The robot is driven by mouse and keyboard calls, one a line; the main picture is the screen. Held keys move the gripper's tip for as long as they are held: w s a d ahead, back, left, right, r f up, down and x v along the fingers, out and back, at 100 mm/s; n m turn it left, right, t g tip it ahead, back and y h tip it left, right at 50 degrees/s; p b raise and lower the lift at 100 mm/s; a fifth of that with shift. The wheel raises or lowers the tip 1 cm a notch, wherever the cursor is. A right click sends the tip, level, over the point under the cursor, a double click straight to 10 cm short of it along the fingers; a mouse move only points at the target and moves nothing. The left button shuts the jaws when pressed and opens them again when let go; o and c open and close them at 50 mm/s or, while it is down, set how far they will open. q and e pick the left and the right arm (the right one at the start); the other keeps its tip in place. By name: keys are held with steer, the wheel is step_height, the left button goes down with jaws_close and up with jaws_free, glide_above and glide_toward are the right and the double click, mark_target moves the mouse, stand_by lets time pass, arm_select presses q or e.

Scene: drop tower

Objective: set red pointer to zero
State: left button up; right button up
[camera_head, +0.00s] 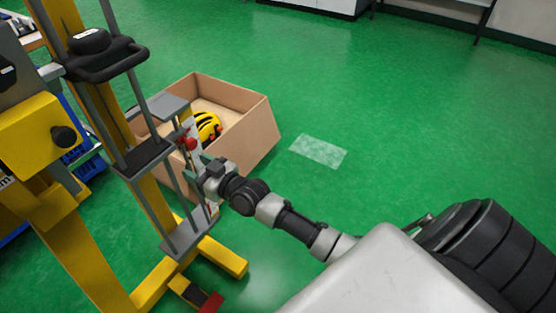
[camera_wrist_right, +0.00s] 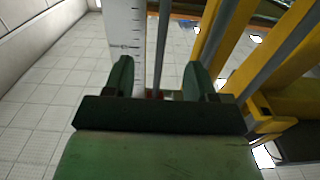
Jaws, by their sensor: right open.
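The red pointer (camera_head: 190,143) is a small red knob on the drop tower (camera_head: 158,192), in front of a pale vertical scale strip. My right gripper (camera_head: 198,165) is just below the pointer, close to the tower. In the right wrist view its two dark green fingers (camera_wrist_right: 162,78) are open, with a thin grey rod (camera_wrist_right: 162,45) showing between them. The white scale (camera_wrist_right: 125,38) stands beside the rod, at the left finger. A little red shows low between the fingers; I cannot tell if it is the pointer. My left gripper is out of view.
A cardboard box (camera_head: 262,135) holding a yellow and black helmet (camera_head: 207,127) stands behind the tower. Yellow legs (camera_head: 222,258) spread across the green floor. A grey plate and black handle (camera_head: 107,62) sit higher on the tower. The floor at right is clear.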

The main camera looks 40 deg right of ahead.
steer(key=p+v, duration=0.4)
steer(key=v, duration=0.7)
arm_select(q)
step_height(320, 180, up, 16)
steer(key=p, duration=1.3)
arm_select(e)
steer(key=s+d+f+g+h, duration=0.2)
steer(key=s+f, duration=0.3)
steer(key=f, duration=0.3)
steer(key=s+d+f+m+g+h, duration=0.1)
steer(key=s+d+f+g+h, duration=0.1)
steer(key=s+f+g, duration=0.3)
step_height(320, 180, down, 3)
steer(key=shift+s+d+m+h, duration=0.3)
steer(key=shift+s, duration=0.35)
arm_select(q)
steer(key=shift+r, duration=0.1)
